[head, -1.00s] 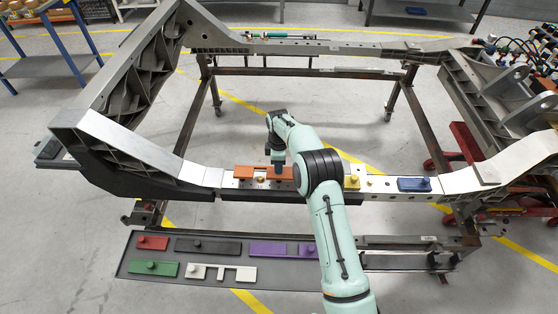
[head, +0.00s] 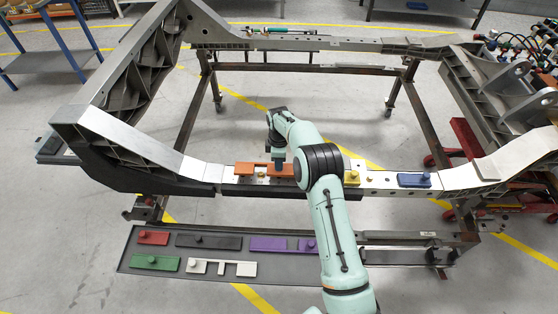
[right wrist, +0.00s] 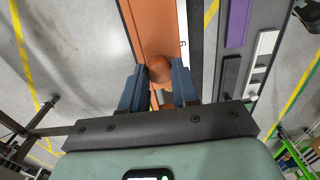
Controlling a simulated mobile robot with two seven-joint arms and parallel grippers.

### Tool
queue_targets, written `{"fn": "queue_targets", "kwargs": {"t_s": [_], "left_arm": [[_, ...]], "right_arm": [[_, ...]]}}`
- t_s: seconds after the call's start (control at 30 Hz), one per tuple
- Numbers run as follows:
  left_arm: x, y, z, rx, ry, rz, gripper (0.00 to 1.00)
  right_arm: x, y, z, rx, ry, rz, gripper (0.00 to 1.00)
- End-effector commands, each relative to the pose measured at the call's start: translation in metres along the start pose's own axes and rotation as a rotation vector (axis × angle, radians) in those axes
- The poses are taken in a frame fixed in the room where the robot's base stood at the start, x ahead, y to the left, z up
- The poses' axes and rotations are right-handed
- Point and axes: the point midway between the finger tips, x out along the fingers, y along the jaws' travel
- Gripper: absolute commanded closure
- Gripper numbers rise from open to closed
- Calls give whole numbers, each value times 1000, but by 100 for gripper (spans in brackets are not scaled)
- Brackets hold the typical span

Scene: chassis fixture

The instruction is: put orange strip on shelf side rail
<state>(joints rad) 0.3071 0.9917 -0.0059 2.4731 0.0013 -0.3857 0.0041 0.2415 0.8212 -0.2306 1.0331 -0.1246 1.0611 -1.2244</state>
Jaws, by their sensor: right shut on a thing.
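The orange strip (head: 246,169) lies along the near side rail (head: 384,185) of the metal frame, left of the middle. My right gripper (head: 279,163) reaches down to the right part of the strip. In the right wrist view, the blue fingers (right wrist: 159,78) stand on either side of the strip's round orange knob, shut on it. The strip (right wrist: 150,25) runs away from the fingers there. In the head view my forearm hides part of the rail. I cannot tell whether the strip sits fully flat. My left gripper is out of view.
A yellow block (head: 352,178) and a blue strip (head: 414,180) sit on the rail to the right. Below, a dark shelf tray (head: 215,286) holds red (head: 152,238), black (head: 210,243), purple (head: 268,244), green (head: 155,264) and white (head: 238,269) pieces.

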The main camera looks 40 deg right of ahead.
Motion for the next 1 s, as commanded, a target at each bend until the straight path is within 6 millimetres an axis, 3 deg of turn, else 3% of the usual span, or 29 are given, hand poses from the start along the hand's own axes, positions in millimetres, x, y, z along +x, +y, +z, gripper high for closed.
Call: {"fn": "queue_targets", "kwargs": {"t_s": [1.0], "left_arm": [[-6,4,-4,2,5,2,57]], "right_arm": [[1,0,0,0,1,1,100]]}}
